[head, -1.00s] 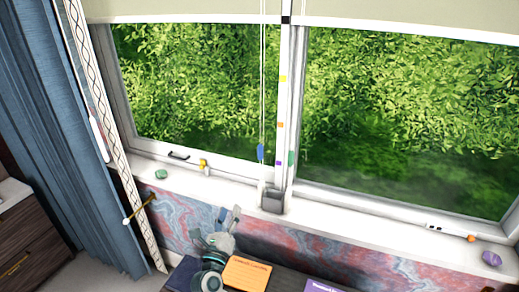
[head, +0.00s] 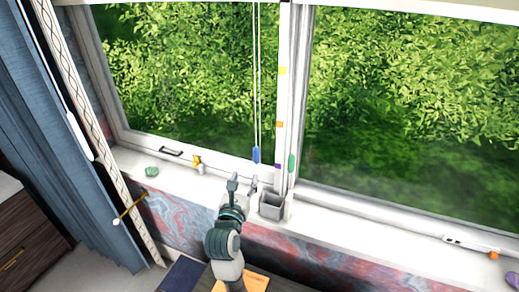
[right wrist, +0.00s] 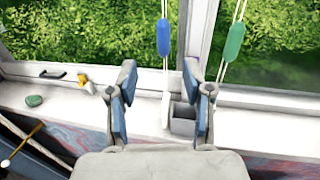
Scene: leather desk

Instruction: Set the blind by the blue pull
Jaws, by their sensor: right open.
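The blue pull (head: 256,155) hangs on white cords in front of the left window pane, near the centre post. It also shows in the right wrist view (right wrist: 163,38), above and beyond my fingers. My right gripper (head: 242,182) is open and empty, below and slightly left of the blue pull and apart from it. In the right wrist view its two fingers (right wrist: 160,104) are spread. The blind (head: 410,6) shows only as a strip at the top right in the head view. My left gripper is not in view.
A green pull (head: 291,163) hangs just right of the blue one, by the post with coloured marks. A grey box (head: 272,206) stands on the sill (head: 340,225) below. A green stone (head: 152,171) and blue curtain (head: 50,130) are at left.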

